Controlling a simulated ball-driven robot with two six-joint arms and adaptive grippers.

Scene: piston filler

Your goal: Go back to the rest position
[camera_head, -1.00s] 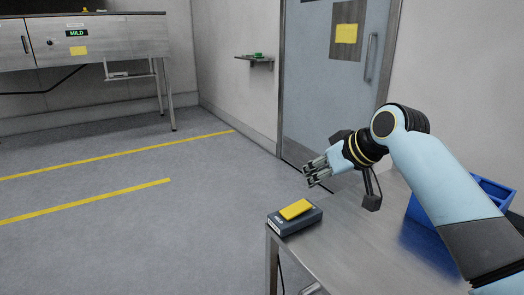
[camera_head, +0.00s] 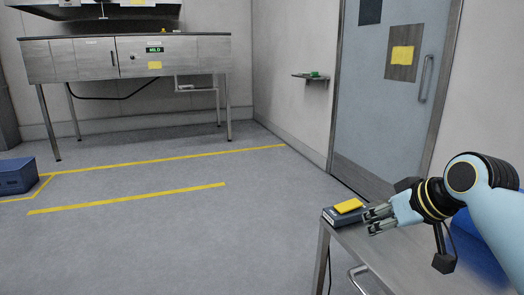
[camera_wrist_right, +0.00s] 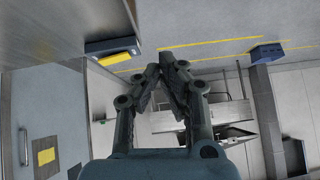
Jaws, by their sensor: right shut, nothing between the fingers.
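My right gripper (camera_head: 373,221) is shut and empty. The dark box (camera_wrist_right: 108,46) shows there at upper left, apart from the fingers. My left gripper is in neither view.
A blue bin (camera_head: 470,240) stands on the table, partly behind my right arm. A metal bench (camera_head: 90,62) with a "MILD" label is at the back left. A blue crate (camera_head: 17,176) sits on the floor at left. Open floor with yellow lines (camera_head: 170,162) lies between. A grey door (camera_head: 385,110) is behind the table.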

